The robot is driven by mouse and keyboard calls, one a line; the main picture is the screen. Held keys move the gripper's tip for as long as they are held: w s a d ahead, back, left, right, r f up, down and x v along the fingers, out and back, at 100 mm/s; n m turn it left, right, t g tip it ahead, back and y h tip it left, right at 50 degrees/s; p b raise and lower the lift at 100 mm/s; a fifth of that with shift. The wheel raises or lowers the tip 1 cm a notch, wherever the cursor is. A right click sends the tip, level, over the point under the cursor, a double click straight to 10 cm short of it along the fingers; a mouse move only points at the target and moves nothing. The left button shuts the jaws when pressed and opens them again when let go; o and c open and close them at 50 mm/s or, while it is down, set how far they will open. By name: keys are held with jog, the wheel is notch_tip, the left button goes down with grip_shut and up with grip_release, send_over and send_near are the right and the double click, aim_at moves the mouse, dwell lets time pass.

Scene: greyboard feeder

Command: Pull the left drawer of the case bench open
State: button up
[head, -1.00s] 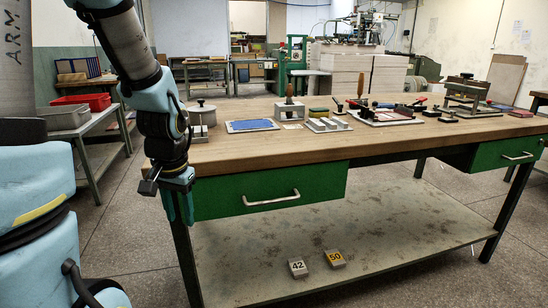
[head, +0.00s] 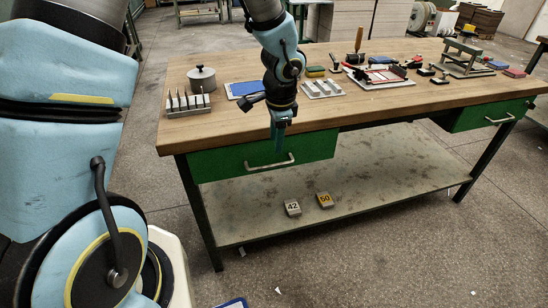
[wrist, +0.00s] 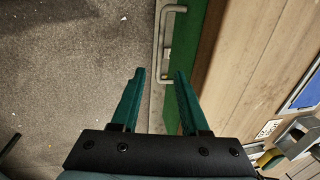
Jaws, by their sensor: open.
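The left drawer (head: 228,162) of the case bench has a green front and looks shut under the wooden top. Its pale metal bar handle (head: 269,163) runs across the front; in the wrist view the handle (wrist: 159,45) lies beyond the fingertips, roughly in line with the gap between them. My gripper (head: 280,140) is pointing down in front of the bench edge, a little above the handle and near its right end in the head view. In the wrist view my gripper (wrist: 158,75) is open, with nothing between its two green fingers.
A lower shelf (head: 380,170) holds two numbered blocks.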

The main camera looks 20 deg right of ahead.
aim_at(274, 165)
jog(key=f, duration=0.3)
jog(key=w+f, duration=0.1)
jog(key=f, duration=0.5)
jog(key=shift+w, duration=0.4)
grip_shut()
dwell(0.9)
